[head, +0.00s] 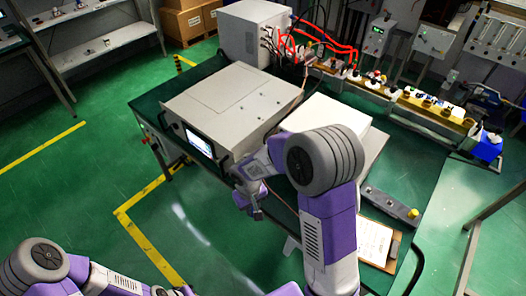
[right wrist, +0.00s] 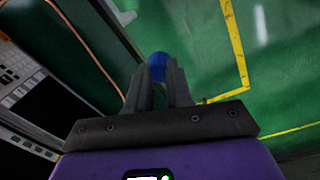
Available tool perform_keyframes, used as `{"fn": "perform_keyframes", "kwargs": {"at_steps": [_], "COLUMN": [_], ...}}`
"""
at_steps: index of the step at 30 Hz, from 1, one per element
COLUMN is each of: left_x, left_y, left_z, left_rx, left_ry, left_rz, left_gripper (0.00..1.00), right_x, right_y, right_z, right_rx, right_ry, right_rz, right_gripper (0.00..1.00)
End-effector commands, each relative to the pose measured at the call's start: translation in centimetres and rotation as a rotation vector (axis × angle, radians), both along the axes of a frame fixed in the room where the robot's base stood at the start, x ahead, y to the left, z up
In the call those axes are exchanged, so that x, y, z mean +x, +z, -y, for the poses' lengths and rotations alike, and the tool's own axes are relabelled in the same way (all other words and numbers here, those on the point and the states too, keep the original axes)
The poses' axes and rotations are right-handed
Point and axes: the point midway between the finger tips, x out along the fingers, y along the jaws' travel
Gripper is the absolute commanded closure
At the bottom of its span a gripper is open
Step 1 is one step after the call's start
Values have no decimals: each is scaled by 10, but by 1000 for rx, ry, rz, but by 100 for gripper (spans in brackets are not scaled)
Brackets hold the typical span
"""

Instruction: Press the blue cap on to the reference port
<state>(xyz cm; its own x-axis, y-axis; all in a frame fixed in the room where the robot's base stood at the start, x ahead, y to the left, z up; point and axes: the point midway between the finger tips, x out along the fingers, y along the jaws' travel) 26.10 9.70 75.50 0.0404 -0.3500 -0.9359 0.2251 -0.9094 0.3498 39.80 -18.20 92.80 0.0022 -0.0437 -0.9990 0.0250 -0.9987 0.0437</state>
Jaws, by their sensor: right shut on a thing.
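The blue cap (right wrist: 159,66) is between the fingertips of my right gripper (right wrist: 159,78), which is shut on it. In the head view my right gripper (head: 252,207) hangs beside the front of the grey generator (head: 225,103), low and off its right part. The cap cannot be made out there. The generator's front panel with a dark screen shows at the left of the right wrist view (right wrist: 45,105), apart from the cap. I cannot pick out the reference port in either view. My left arm enters at the bottom left; its gripper is out of frame.
The generator stands on a green-topped bench (head: 150,108). A copper-coloured cable (right wrist: 85,45) runs near the panel. A clipboard (head: 375,240) and a grey bar with a yellow button (head: 392,203) lie to the right. Open green floor with yellow lines lies in front.

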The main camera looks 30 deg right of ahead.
Motion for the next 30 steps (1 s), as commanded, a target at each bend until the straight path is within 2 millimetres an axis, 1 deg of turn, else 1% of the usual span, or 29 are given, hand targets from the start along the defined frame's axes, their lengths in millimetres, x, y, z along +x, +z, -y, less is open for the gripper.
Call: {"fn": "perform_keyframes", "kwargs": {"at_steps": [1, 3, 5, 9, 11, 13, 14, 16, 19, 22, 25, 27, 30], "left_x": [0, 0, 0, 0, 0, 0, 0, 0, 0, 0, 0, 0, 0], "left_y": [-8, -16, -23, -42, -50, -62, -67, -78, -93, -103, -107, -108, -108], "left_z": [0, 0, 0, 0, 0, 0, 0, 0, 0, 0, 0, 0, 0], "left_rx": [0, 0, 0, 0, 0, 0, 0, 0, 0, 0, 0, 0, 0], "left_ry": [0, 0, 0, 0, 0, 0, 0, 0, 0, 0, 0, 0, 0], "left_rz": [0, 0, 0, 0, 0, 0, 1, 1, 1, 0, 0, 0, 1], "left_gripper": [100, 100, 100, 100, 100, 100, 100, 100, 100, 100, 100, 100, 100], "right_x": [0, 1, 4, 18, 28, 44, 53, 73, 103, 127, 141, 146, 148], "right_y": [-9, -17, -22, -29, -28, -24, -21, -9, 14, 38, 55, 61, 65], "right_z": [6, 19, 32, 66, 81, 98, 105, 118, 125, 122, 116, 113, 112], "right_rx": [-37, -111, -193, -447, -583, -772, -861, -1043, -1265, -1405, -1474, -1495, -1505], "right_ry": [20, 53, 80, 128, 143, 156, 161, 174, 204, 241, 272, 285, 291], "right_rz": [0, 3, 10, 36, 54, 80, 92, 127, 187, 251, 296, 313, 320], "right_gripper": [100, 100, 100, 100, 100, 100, 100, 100, 100, 100, 100, 100, 100]}}
